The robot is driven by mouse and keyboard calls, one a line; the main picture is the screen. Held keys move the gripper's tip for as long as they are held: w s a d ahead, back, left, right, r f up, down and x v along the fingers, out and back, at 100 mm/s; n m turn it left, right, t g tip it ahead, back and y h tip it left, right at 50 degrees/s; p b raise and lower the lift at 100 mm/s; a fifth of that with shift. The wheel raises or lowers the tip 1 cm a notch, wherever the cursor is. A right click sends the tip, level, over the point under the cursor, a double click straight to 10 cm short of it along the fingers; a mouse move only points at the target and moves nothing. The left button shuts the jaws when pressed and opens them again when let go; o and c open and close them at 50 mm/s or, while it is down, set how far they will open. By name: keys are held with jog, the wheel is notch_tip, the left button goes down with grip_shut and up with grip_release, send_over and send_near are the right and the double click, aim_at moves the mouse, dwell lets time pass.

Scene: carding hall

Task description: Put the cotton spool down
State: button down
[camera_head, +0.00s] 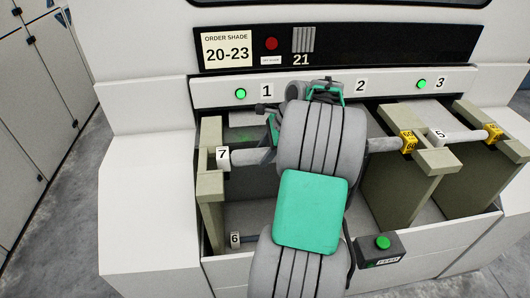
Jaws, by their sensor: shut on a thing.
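A pale cotton spool (243,157) carries the number 7 at its left end and a yellow tag marked 60 at its right end. It lies level across the bay under number 1, and its middle is hidden behind my arm. Its ends are at the bay's left wall (211,185) and the right divider (395,170); I cannot tell whether it rests on them. My gripper (270,132) is mostly hidden behind my arm, with a green part and a dark part showing above the spool. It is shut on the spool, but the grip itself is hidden.
Another spool (460,136), marked 5, lies across the bay to the right. A rod marked 6 (250,239) is low in the left bay. A black box with a green button (382,243) sits on the front edge. The panel (350,45) rises behind.

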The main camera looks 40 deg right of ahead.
jog(key=c, duration=0.7)
grip_release()
jog(key=shift+o, duration=0.2)
